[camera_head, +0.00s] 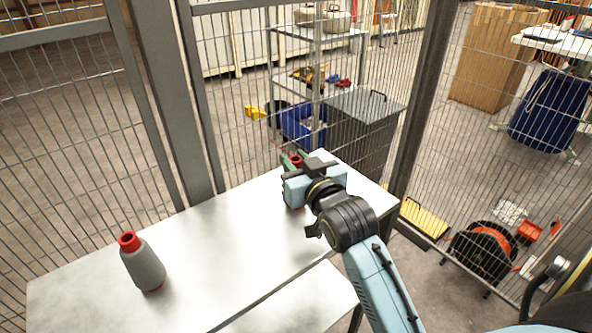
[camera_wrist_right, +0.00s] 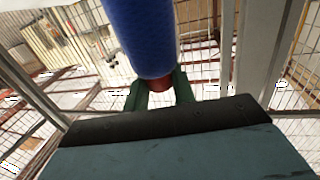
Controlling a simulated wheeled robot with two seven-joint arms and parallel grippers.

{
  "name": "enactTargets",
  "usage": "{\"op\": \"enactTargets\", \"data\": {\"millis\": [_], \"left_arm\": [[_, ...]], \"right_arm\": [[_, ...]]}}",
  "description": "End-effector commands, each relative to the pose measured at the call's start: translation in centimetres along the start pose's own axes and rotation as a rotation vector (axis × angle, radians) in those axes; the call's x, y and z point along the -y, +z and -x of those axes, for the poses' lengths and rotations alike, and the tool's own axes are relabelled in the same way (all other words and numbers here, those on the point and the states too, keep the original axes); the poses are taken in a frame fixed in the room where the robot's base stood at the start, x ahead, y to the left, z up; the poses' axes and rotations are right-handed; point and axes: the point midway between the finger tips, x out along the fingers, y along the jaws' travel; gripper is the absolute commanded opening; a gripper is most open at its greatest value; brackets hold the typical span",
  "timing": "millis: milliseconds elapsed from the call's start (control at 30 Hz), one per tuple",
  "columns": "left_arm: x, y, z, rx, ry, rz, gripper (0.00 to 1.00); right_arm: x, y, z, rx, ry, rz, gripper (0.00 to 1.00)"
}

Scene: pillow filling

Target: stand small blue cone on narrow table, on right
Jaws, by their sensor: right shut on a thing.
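My right gripper (camera_head: 291,160) is over the far right part of the narrow white table (camera_head: 215,235). In the right wrist view its green fingers (camera_wrist_right: 160,95) are shut on the red end of the blue cone (camera_wrist_right: 147,38). The cone's blue body runs up out of that picture. I cannot tell whether the cone touches the table. My left gripper is not in view.
A grey cone with a red top (camera_head: 142,264) stands at the left of the table. The middle of the table is clear. A wire mesh fence (camera_head: 100,130) with grey posts runs behind the table. A dark grey cabinet (camera_head: 362,135) stands beyond it.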

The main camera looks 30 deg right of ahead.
Motion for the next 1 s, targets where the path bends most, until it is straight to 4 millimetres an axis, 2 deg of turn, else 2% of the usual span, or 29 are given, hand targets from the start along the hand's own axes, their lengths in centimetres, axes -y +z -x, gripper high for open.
{"op": "enactTargets", "data": {"millis": [33, 300, 333, 500, 833, 1000], "left_arm": [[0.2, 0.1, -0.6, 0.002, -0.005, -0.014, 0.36], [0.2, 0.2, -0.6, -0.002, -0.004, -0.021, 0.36], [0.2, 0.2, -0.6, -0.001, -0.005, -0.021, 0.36], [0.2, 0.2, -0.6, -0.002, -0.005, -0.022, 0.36], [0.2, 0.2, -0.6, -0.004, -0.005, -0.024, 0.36], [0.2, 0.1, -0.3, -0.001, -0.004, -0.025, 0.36]], "right_arm": [[0.0, 0.4, 0.0, -0.003, -0.001, -0.001, 0.00], [0.0, 0.8, 0.0, -0.001, 0.000, -0.001, 0.00], [0.0, 0.9, 0.0, 0.000, 0.000, -0.001, 0.27], [0.0, 0.9, 0.0, 0.000, 0.000, -0.001, 0.47], [0.0, 0.6, 0.1, -0.001, -0.001, -0.001, 0.47], [0.1, 0.7, 2.3, 0.002, -0.001, -0.002, 0.47]]}}
